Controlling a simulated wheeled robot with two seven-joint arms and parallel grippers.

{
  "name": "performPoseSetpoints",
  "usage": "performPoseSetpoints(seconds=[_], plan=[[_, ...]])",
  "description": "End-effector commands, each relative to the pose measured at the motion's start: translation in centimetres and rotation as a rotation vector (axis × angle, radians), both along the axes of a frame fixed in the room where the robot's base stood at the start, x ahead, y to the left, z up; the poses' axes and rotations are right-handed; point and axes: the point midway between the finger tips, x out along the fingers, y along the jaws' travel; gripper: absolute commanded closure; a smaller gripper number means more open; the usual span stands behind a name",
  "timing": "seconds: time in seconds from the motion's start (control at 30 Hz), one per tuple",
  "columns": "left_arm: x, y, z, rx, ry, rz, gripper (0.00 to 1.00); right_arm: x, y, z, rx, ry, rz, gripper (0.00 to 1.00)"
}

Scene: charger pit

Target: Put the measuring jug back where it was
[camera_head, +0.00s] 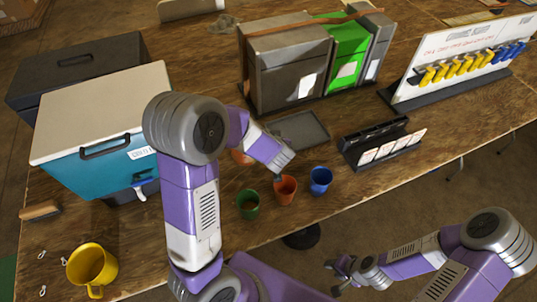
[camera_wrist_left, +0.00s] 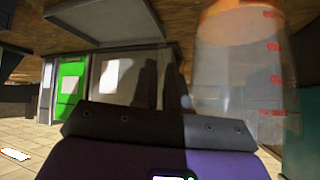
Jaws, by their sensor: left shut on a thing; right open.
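The measuring jug (camera_wrist_left: 235,75) is clear with red marks and shows close up in the left wrist view, right beside my gripper's dark palm. Orange shows at its end, and I cannot tell if that is contents or something seen through it. My left gripper (camera_head: 279,174) is shut on the jug, low over the table near the cups. In the head view my left arm hides most of the jug. My right gripper (camera_head: 343,266) is open and empty, off the table's front edge.
Green (camera_head: 248,203), orange (camera_head: 286,189) and blue (camera_head: 320,180) cups stand near the front edge. A grey tray (camera_head: 300,130) lies behind them. A teal cooler (camera_head: 100,165) and a yellow mug (camera_head: 92,267) stand left. Bins (camera_head: 288,70) and a black holder (camera_head: 382,145) stand behind and right.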

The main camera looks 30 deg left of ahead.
Motion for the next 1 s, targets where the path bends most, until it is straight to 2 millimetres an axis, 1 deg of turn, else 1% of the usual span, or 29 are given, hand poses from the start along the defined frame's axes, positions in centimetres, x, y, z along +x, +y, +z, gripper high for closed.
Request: performPoseSetpoints(seconds=[0.03,0.27,0.53,0.8,0.93,0.97,1.0], plan=[[0.0,0.0,-1.0,0.002,0.000,0.000,1.00,0.0,0.0,-0.8,0.000,0.000,0.000,0.57],[0.0,0.0,-2.3,0.001,-0.002,0.000,1.00,0.0,0.0,-1.5,0.000,0.000,0.000,0.57],[0.0,0.0,-5.5,0.003,-0.001,-0.001,1.00,0.0,0.0,-3.6,0.000,-0.001,0.000,0.57],[0.1,0.0,-5.4,0.001,-0.003,0.000,1.00,0.1,0.0,-3.5,0.000,-0.001,0.000,0.57],[0.1,0.0,-5.8,0.002,-0.002,-0.001,1.00,0.0,0.0,-3.7,0.000,-0.001,0.000,0.57],[0.0,0.0,-5.8,0.000,-0.001,0.000,0.84,0.0,0.0,-3.7,0.000,-0.001,0.000,0.57],[0.0,0.0,-5.8,0.000,-0.001,0.000,0.77,0.1,0.0,-3.6,0.000,-0.001,0.000,0.57]])
